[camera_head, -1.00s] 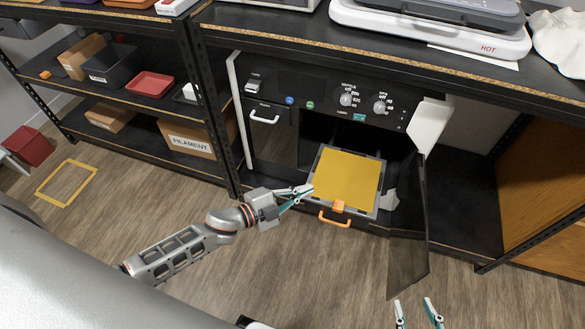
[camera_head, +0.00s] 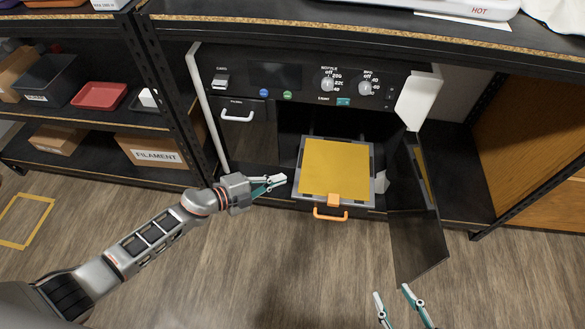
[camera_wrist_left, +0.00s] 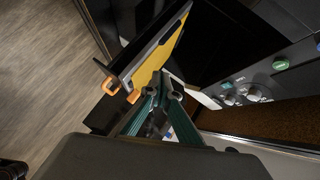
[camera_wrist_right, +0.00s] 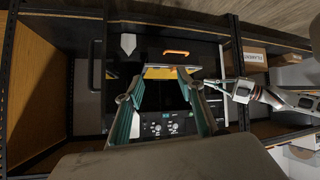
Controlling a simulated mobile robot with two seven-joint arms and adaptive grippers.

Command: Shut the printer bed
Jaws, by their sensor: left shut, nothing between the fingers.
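The printer (camera_head: 300,95) is a black machine under the shelf, with its dark door (camera_head: 418,235) swung open at the right. Its bed (camera_head: 336,170), a yellow plate in a grey frame, is slid out at the front and has an orange handle (camera_head: 331,213). The bed also shows in the left wrist view (camera_wrist_left: 160,50). My left gripper (camera_head: 283,179) is shut and empty, just left of the bed, with a small gap to it. My right gripper (camera_head: 392,296) is open and empty at the bottom, in front of the printer and below the door.
A black shelf (camera_head: 110,122) with a red tray (camera_head: 99,95) and a filament box (camera_head: 153,151) stands at the left. The shelf top (camera_head: 330,38) overhangs the printer. A wooden panel (camera_head: 530,120) is at the right. The floor in front is clear.

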